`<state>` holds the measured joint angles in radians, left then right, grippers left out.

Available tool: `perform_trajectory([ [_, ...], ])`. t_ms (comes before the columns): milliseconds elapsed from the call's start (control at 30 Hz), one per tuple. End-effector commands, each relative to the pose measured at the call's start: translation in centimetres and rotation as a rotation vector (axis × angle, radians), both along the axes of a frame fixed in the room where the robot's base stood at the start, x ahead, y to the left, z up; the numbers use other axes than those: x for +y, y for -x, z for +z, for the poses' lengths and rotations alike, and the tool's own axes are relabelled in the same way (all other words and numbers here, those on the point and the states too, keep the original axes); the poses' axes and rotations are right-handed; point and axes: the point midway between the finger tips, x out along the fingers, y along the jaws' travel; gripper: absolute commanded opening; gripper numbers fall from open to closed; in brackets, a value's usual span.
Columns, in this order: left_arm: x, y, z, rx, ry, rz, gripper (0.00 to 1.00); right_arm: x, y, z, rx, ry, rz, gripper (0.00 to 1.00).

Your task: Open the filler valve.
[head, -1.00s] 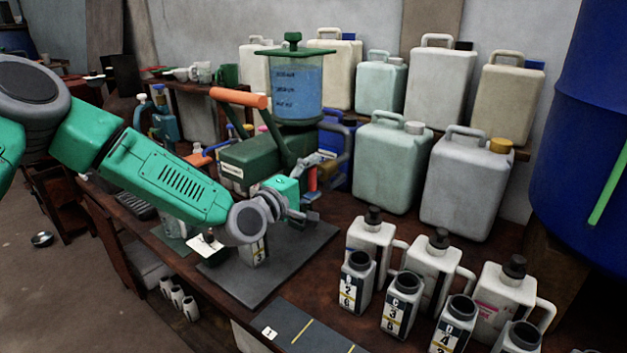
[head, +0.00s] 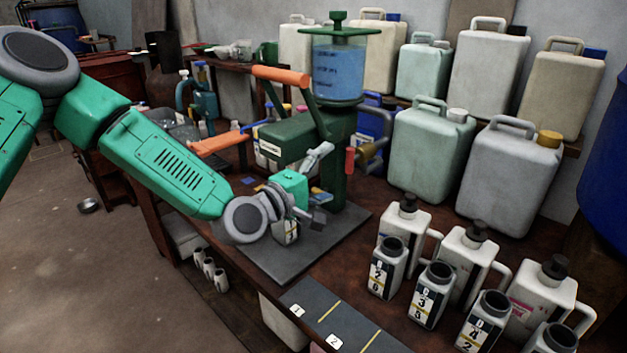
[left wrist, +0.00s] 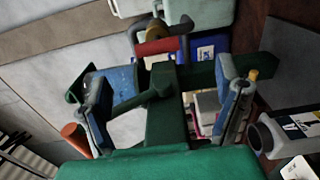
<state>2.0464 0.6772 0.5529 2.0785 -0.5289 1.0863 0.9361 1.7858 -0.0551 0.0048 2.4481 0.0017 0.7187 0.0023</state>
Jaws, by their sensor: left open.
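The filler is a green machine (head: 300,135) with a clear hopper of blue liquid (head: 338,72) and an orange-gripped lever (head: 281,75). A red handle (head: 350,160), which looks like the filler valve's, stands beside a grey pipe on the filler's right side. It also shows in the left wrist view (left wrist: 157,47), beyond the fingertips. My left gripper (head: 319,188) is open and empty, in front of the filler and left of the red handle, apart from it. In the left wrist view its two fingers (left wrist: 165,95) are spread wide with the green filler behind the gap. My right gripper is not visible.
A labelled bottle (head: 287,232) stands on the dark plate (head: 330,245) just below my left gripper. Several labelled bottles (head: 432,292) and jugs stand at the front right. Large canisters (head: 508,178) line the back. A second orange handle (head: 218,142) lies left of the filler.

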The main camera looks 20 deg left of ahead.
Motion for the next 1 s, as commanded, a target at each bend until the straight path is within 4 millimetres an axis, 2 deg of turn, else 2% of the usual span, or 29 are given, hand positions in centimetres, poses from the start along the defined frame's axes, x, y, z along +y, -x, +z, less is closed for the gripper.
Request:
perform_trajectory([
  [100, 0.8, 2.0, 0.0, 0.002, 0.003, 0.002, 0.85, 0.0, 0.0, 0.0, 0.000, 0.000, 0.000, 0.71],
  [300, 1.5, 3.8, -0.1, 0.002, 0.002, 0.002, 0.85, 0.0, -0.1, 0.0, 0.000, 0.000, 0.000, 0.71],
  [833, 1.6, 4.1, -0.2, 0.003, -0.001, 0.001, 0.85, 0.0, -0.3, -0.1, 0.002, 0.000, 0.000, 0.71],
  [933, 1.0, 4.6, -1.4, 0.030, -0.034, -0.015, 0.85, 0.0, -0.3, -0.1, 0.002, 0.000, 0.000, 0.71],
  [1000, 0.0, 5.5, -3.7, 0.079, -0.093, -0.042, 0.85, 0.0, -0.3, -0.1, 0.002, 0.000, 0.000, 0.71],
])
